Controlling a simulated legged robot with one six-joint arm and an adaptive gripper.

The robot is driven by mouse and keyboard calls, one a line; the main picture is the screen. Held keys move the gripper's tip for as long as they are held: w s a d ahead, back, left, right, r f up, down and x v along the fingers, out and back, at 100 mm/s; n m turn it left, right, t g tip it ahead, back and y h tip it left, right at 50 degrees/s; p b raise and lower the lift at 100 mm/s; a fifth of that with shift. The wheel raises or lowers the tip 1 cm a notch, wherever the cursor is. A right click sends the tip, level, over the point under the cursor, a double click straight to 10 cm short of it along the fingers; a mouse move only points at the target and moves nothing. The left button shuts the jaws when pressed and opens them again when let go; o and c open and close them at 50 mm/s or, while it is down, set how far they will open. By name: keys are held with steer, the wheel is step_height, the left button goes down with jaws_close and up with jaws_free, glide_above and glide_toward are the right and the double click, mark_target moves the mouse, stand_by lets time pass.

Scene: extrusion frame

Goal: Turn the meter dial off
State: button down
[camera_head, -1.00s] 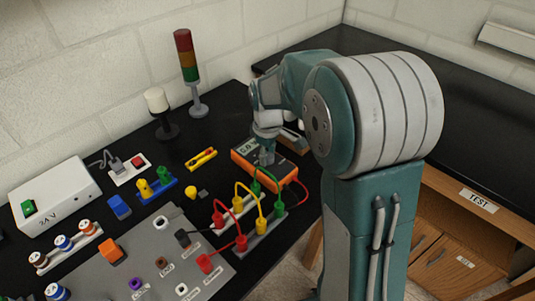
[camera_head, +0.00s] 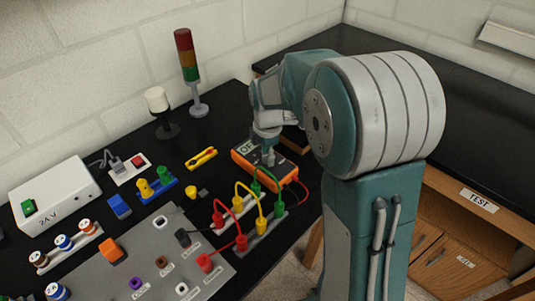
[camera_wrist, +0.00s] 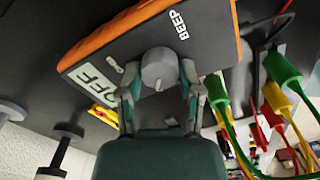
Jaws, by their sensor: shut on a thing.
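The orange-edged meter (camera_head: 272,168) lies on the black bench, partly hidden under my arm. In the wrist view its dark face (camera_wrist: 205,50) shows a round grey dial (camera_wrist: 158,66), a pale display (camera_wrist: 96,76) and the word BEEP. In the head view my gripper (camera_head: 268,148) points down onto the meter's face, and the dial is hidden there.
Red, yellow and green leads (camera_head: 258,208) rise from terminal strips close to the meter's front. Yellow pliers (camera_head: 201,158), a stack light (camera_head: 188,70) and a white power box (camera_head: 55,195) stand to the left. The bench is clear at the right back.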

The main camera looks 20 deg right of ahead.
steer(key=shift+s+f+n, duration=0.1)
steer(key=shift+n, duration=0.8)
steer(key=shift+c, duration=1.3)
jaws_free()
step_height(320, 180, up, 12)
steer(key=shift+a, duration=0.1)
